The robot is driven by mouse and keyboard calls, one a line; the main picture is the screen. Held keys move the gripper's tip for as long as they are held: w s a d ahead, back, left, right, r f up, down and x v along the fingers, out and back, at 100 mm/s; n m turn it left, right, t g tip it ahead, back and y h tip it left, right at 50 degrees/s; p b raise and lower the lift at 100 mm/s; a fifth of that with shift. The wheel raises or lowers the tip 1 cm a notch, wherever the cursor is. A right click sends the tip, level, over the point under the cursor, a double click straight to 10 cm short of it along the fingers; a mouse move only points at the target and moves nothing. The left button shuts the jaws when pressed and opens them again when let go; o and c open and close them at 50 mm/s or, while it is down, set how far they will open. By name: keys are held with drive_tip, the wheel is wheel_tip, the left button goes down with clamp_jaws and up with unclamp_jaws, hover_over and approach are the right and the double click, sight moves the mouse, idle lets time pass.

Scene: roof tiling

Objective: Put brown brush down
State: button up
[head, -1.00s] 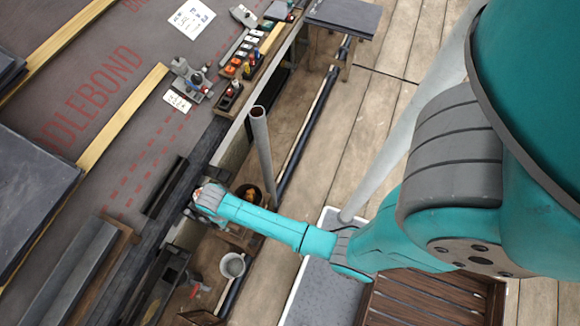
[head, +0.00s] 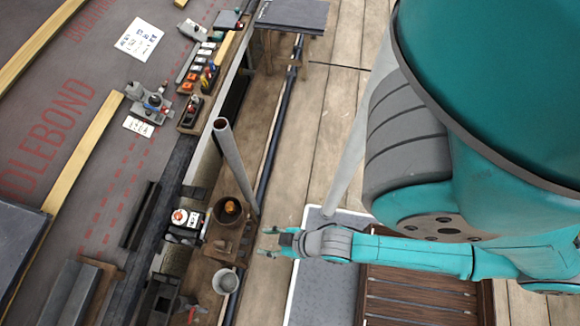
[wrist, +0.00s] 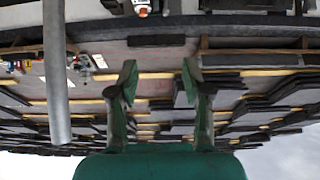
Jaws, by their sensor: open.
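My gripper (head: 270,242) is open, its two fingers spread with nothing between them. It is over the plank floor, right of the wooden stand with the brown bowl (head: 228,211). The open gripper also shows in the wrist view (wrist: 159,82), with tiled roof beyond the fingers. I cannot pick out the brown brush for sure. A small reddish-brown handle-like thing (head: 191,309) lies at the lower left in the head view, too small to name.
A grey bucket (head: 226,281) stands below the bowl. A grey upright pole (head: 236,165) rises left of my gripper, and it shows in the wrist view (wrist: 56,75). A red-and-white round item (head: 181,217) sits at the roof edge. Plank floor (head: 310,150) is clear.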

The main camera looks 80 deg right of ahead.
drive_tip(key=s+r+t, duration=0.2)
drive_tip(key=s+r, duration=0.1)
drive_tip(key=r, duration=0.7)
drive_tip(key=s+r+t, duration=0.2)
drive_tip(key=s+r, duration=0.1)
drive_tip(key=r, duration=0.7)
drive_tip(key=shift+s+t, duration=0.2)
drive_tip(key=shift+t, duration=0.2)
drive_tip(key=shift+r, duration=0.1)
